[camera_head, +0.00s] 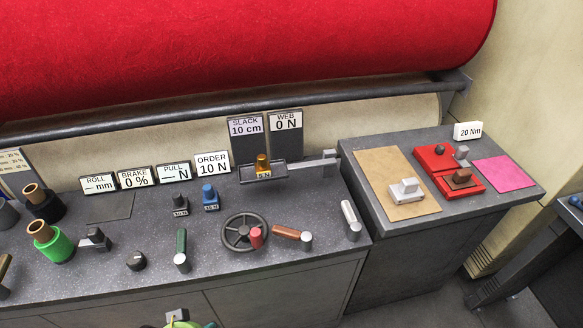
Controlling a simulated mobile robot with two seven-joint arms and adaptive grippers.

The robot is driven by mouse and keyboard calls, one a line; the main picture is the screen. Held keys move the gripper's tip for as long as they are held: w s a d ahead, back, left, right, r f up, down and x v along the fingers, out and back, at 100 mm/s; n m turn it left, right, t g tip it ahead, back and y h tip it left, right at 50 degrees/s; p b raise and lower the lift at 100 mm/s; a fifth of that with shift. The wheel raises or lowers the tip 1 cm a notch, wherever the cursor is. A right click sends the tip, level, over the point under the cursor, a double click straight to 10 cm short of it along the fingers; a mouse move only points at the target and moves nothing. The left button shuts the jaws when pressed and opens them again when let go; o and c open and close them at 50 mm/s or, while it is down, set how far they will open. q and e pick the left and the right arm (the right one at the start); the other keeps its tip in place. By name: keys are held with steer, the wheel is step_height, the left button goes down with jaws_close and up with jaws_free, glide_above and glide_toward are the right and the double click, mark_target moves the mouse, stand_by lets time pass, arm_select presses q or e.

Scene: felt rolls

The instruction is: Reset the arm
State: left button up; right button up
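Neither of my grippers shows in the head view, and I see no part of my arms that I can be sure of. A grey horizontal bar (308,164) stands at the back right of the dark speckled bench (110,285). A dark plate (247,177) lies at its left end. A brass-coloured weight (263,163) marked 5 N sits on that plate. I cannot tell whether this bar is the task's arm.
A large red felt roll (230,50) hangs behind the bench. The right bench holds a tan sheet (410,208) and pink square (503,173).

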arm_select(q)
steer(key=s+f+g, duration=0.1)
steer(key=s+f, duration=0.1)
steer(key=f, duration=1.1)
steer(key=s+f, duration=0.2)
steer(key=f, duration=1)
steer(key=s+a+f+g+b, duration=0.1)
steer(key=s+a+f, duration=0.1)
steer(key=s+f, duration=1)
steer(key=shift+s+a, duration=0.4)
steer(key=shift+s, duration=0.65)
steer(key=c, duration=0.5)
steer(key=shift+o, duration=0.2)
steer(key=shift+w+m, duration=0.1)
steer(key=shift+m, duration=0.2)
